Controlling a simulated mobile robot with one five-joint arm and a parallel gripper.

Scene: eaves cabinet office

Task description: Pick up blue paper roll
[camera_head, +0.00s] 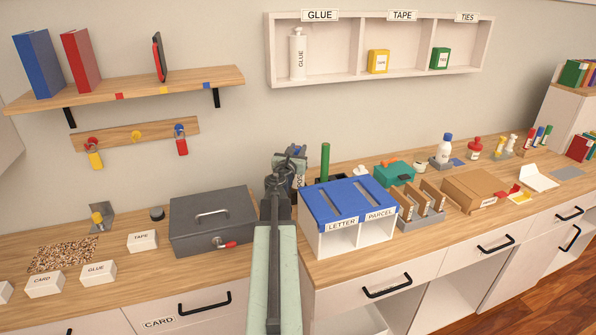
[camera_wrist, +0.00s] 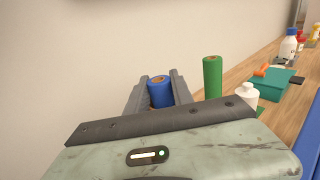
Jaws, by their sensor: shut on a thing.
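The blue paper roll (camera_wrist: 161,94) is upright between the two grey jaws of my gripper (camera_wrist: 158,93) in the wrist view. The jaws are shut on it, one on each side. Its round top with a brown core shows; its lower part is hidden behind my wrist. In the head view my gripper (camera_head: 291,161) is at the back of the counter, behind and left of the blue-topped letter and parcel box. My arm hides most of the roll there. I cannot tell whether the roll touches the counter.
A green roll (camera_wrist: 212,77) stands close to the right of my gripper, with a white bottle (camera_wrist: 243,95) beside it. The letter and parcel box (camera_head: 350,240) is right of my arm and a dark grey cash box (camera_head: 212,222) is left. The wall is behind.

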